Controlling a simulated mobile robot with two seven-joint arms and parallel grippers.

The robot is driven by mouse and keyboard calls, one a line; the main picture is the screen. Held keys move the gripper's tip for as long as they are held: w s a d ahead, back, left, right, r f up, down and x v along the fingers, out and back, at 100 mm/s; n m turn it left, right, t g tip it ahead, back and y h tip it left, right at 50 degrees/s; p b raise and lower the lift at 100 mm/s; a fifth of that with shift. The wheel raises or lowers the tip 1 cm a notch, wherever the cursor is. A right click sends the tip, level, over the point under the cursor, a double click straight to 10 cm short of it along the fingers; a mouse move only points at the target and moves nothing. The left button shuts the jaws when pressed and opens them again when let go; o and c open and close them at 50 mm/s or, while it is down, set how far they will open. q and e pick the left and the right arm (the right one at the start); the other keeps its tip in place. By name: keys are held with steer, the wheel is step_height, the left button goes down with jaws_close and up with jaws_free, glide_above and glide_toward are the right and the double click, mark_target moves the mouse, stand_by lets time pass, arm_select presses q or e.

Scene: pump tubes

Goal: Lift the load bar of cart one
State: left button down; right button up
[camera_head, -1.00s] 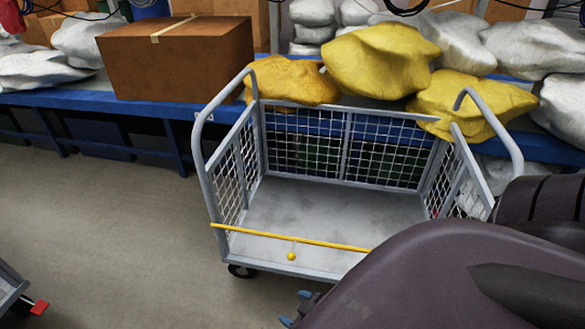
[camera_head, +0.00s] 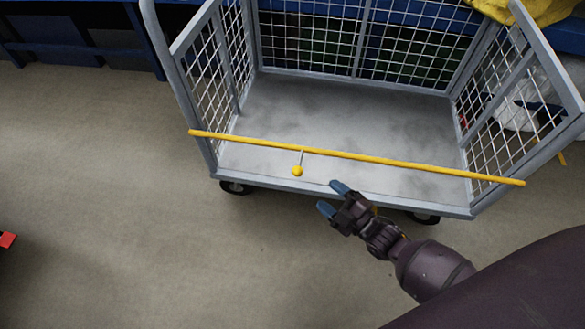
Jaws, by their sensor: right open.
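The grey wire-mesh cart (camera_head: 345,184) stands in front of me with an empty deck. The yellow load bar (camera_head: 400,164) lies across its open front side, from the left side panel to the right one. A short stem with a yellow ball knob (camera_head: 297,171) hangs from the bar left of its middle. My right gripper (camera_head: 333,199) is open and empty, with blue fingertips, just in front of the cart's front edge. It is to the right of the knob and lower in the picture, apart from it. My left gripper is not in view.
A blue shelf frame (camera_head: 150,40) stands behind the cart, with a yellow sack (camera_head: 545,10) at the top right. A red part (camera_head: 7,240) shows at the left edge. The floor (camera_head: 130,240) left and front of the cart is clear.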

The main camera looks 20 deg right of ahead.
mark_target(298, 169)
steer(key=shift+n, duration=0.3)
steer(key=b+x, duration=0.1)
steer(key=x, duration=0.4)
steer(key=b+x, duration=0.1)
steer(key=x, duration=0.4)
steer(key=shift+w+f, duration=0.15)
steer(key=shift+f, duration=0.1)
steer(key=shift+w+a+r+b, duration=0.15)
steer(key=shift+w+a+b, duration=0.15)
steer(key=shift+w, duration=0.4)
jaws_close()
